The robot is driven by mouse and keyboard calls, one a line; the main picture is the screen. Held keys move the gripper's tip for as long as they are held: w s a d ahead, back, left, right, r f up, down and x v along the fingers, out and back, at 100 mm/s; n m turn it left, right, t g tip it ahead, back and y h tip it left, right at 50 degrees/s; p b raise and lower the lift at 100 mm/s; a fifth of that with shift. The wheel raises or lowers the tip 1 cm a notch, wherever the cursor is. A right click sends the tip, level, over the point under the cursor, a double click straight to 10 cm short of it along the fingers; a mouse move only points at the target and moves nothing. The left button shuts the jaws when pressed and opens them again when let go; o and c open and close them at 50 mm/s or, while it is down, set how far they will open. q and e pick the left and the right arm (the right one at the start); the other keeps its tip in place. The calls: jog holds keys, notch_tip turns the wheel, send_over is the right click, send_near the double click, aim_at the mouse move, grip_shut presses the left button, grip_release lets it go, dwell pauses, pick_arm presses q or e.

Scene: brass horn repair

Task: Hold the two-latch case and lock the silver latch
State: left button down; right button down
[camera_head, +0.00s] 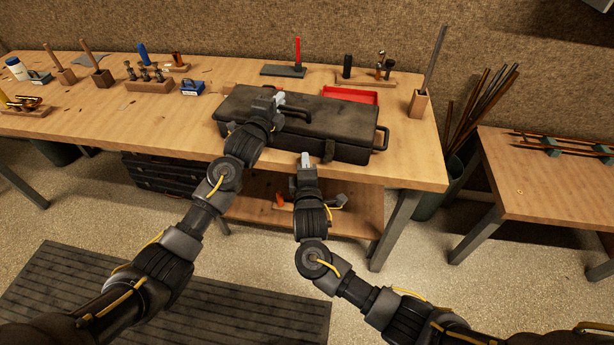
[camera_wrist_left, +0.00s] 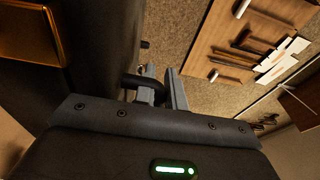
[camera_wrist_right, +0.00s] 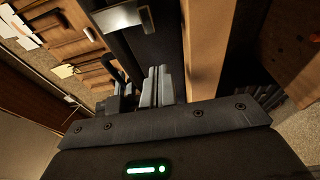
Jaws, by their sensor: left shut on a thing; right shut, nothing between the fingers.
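The black case (camera_head: 345,120) lies closed on the workbench. A dark handle (camera_head: 297,114) stands on its top. My left gripper (camera_head: 278,99) is over the case and shut on this handle; the left wrist view shows the handle (camera_wrist_left: 130,80) at its fingers (camera_wrist_left: 162,88). My right gripper (camera_head: 305,158) is shut and empty at the case's front side, near the bench's front edge. Its closed fingers (camera_wrist_right: 156,86) show in the right wrist view. A pale metal plate there, seemingly the silver latch (camera_wrist_right: 122,16), sits on the dark case beyond them. Its locked state cannot be told.
A red tray (camera_head: 350,94) lies behind the case. A wooden block with a tall rod (camera_head: 418,103) stands at the bench's right end. Tool stands line the back, and a blue box (camera_head: 192,87) lies to the left.

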aim_at(330, 161)
pick_arm(q)
jog(key=shift+f, duration=0.1)
pick_arm(e)
jog(key=d, duration=0.2)
jog(key=shift+w+d, duration=0.2)
jog(key=shift+d, duration=0.1)
jog(key=shift+s+d, duration=0.2)
jog(key=shift+d, duration=0.4)
jog(key=shift+s+d, duration=0.2)
jog(key=shift+d, duration=0.55)
jog(key=shift+s+d, duration=0.2)
jog(key=shift+d, duration=0.5)
pick_arm(q)
jog(key=shift+a, duration=0.1)
pick_arm(e)
jog(key=a, duration=0.4)
jog(key=shift+w+a, duration=0.1)
jog(key=shift+w, duration=0.25)
jog(key=s, duration=0.9)
jog(key=shift+s, duration=0.35)
